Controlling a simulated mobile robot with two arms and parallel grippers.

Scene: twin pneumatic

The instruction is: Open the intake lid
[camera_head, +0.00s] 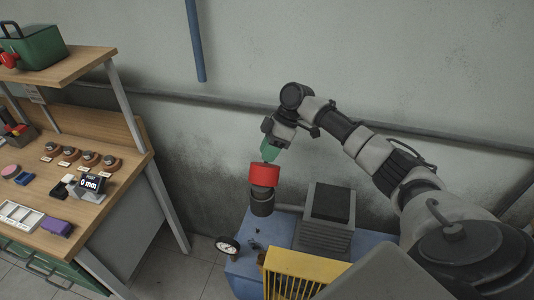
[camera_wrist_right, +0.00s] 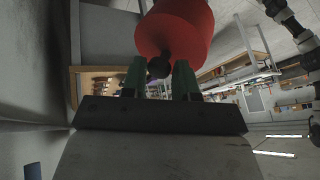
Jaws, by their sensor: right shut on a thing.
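The red intake lid (camera_head: 263,174) is a short cylinder on top of a dark grey upright intake pipe (camera_head: 262,205) on the blue machine. I cannot tell whether it rests on the pipe or sits slightly clear of it. My right gripper (camera_head: 269,151), with green fingers, reaches down to the lid's top from above. In the right wrist view, the red lid (camera_wrist_right: 176,27) has a small dark round knob (camera_wrist_right: 159,67) between the green fingers of my gripper (camera_wrist_right: 159,78), which is shut on the knob. My left gripper is out of view.
The blue machine (camera_head: 245,270) carries a gauge (camera_head: 228,245), a dark ribbed block (camera_head: 327,220) and a yellow guard (camera_head: 300,272). A wooden workbench (camera_head: 112,190) with small parts and a display stands at left. A wall pipe (camera_head: 230,104) runs behind my arm.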

